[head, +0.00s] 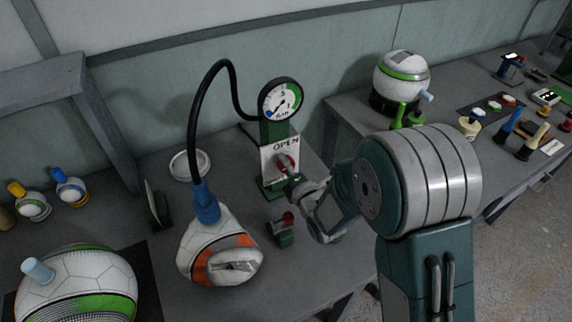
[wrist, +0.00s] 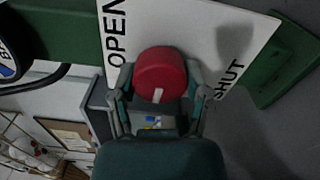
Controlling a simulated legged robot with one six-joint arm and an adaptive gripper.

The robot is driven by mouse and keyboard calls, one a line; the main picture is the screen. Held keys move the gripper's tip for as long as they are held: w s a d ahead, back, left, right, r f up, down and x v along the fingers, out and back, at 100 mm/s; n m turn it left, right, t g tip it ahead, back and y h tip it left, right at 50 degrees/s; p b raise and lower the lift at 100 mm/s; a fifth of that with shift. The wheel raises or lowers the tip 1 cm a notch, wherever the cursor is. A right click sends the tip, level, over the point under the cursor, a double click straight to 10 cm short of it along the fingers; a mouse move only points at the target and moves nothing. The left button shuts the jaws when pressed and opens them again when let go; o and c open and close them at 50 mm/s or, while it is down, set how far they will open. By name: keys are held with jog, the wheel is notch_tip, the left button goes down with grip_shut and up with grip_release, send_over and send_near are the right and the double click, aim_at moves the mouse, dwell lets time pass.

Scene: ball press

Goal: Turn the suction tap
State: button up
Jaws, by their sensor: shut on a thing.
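The suction tap is a red round knob (wrist: 160,74) with a white mark, on a white plate (wrist: 215,40) lettered OPEN and SHUT. In the wrist view the knob sits between the two fingers of my gripper (wrist: 158,98), which is shut on it. The white mark points toward the bottom of that picture. In the head view the red tap (head: 286,163) is on the green stand below a round gauge (head: 281,100), and my gripper (head: 297,182) reaches it from the right. The fingertips are small and partly hidden there.
A black hose (head: 195,120) arches from the gauge stand to a blue fitting on a white and orange ball (head: 212,245). A small red and green device (head: 283,230) stands just below my gripper. More balls and tools lie on the grey benches left and right.

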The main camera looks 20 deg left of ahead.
jog(key=shift+s+f+n, duration=0.2)
jog(key=shift+f+n, duration=0.15)
jog(key=shift+n, duration=0.05)
jog(key=o, duration=1.1)
jog(key=shift+a, duration=0.1)
jog(key=shift+o, duration=0.2)
jog(key=shift+a, duration=0.15)
jog(key=shift+r, duration=0.1)
jog(key=shift+w+d+r, duration=0.1)
jog(key=shift+d, duration=0.1)
jog(key=shift+d, duration=0.25)
jog(key=v, duration=1.1)
jog(key=shift+s, duration=0.25)
